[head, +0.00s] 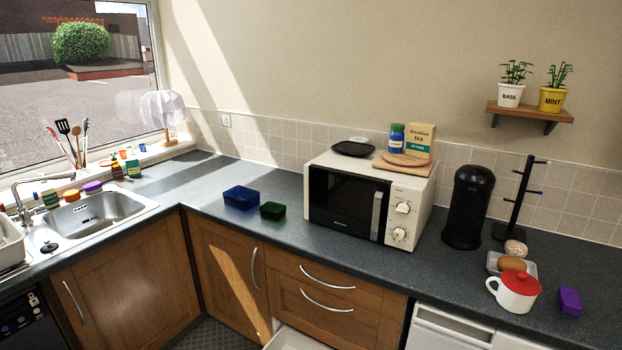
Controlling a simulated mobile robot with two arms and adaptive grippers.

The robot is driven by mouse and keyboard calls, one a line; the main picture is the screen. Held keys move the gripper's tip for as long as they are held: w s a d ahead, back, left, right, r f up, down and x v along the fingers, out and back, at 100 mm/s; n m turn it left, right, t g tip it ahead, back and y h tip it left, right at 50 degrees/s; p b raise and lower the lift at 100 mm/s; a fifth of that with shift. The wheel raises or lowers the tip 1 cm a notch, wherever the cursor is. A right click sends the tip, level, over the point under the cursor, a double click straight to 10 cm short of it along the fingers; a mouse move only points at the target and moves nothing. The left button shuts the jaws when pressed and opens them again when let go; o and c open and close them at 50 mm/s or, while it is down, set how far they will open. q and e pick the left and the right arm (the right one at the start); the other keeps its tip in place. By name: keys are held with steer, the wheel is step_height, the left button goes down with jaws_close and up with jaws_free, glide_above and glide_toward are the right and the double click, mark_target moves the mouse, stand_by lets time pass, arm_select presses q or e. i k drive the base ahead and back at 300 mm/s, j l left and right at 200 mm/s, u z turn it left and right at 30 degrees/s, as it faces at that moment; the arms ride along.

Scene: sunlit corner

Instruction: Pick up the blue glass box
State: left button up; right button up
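The blue glass box (241,198) sits on the dark worktop near the corner, left of the microwave. It looks like a low, see-through, open-topped container. A smaller green glass box (273,211) stands close to its right, nearer the front edge. Neither of my grippers shows in the head view.
A white microwave (369,196) stands right of the boxes. The sink (98,214) is at the left. Worktop (170,193) left of the blue box is clear. A drawer (296,340) below stands open. A red-lidded white mug (515,291) and purple box (569,301) are far right.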

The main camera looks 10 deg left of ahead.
mark_target(240, 197)
steer(key=j+u, duration=0.1)
steer(key=u, duration=0.3)
steer(key=i+j+u, duration=0.1)
steer(key=u, duration=0.35)
